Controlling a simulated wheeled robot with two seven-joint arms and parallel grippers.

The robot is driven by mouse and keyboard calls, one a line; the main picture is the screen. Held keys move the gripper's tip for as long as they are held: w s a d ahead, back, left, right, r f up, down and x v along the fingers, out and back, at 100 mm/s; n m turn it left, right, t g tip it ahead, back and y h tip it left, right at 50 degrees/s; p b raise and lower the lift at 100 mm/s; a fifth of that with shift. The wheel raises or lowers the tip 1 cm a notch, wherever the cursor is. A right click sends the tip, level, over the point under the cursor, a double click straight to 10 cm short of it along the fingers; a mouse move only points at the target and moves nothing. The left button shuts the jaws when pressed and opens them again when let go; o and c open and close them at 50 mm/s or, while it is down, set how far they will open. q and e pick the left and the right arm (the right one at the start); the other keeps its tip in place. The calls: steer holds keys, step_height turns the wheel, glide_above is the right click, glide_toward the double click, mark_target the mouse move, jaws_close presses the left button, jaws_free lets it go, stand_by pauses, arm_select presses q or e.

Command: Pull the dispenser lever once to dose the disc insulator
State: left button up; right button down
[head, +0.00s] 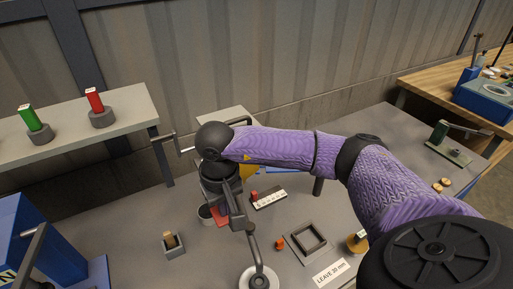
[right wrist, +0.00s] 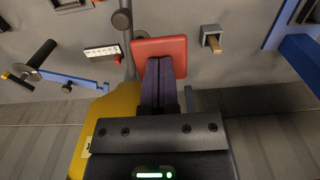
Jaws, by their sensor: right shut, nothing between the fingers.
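My right gripper (head: 219,188) reaches down at the middle of the table, its fingertips hidden in the head view. In the right wrist view its dark fingers (right wrist: 161,88) are shut and empty, overlapping a red plate (right wrist: 160,47); I cannot tell if they touch it. A yellow body (right wrist: 108,118) stands beside the gripper, partly hidden behind my arm in the head view (head: 248,168). A grey bent rod (head: 254,243) comes down over a white disc (head: 246,280) at the front. I cannot tell for sure which part is the dispenser lever. My left gripper is not in view.
A grey block with a wooden peg (head: 173,250) stands left of the gripper. A white ruler-like strip (head: 269,199), a square frame (head: 325,243) and a "LEAVE 30 mm" card (head: 330,272) lie to the right. A blue machine (head: 28,240) stands at the left.

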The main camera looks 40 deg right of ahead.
step_height(320, 180, up, 4)
steer(key=shift+f+p, duration=0.1)
steer(key=shift+p, duration=0.95)
step_height(320, 180, up, 3)
steer(key=shift+r+p, duration=0.1)
steer(key=shift+p, duration=0.95)
step_height(320, 180, up, 6)
steer(key=p, duration=0.3)
steer(key=shift+p, duration=0.3)
steer(key=shift+f, duration=0.2)
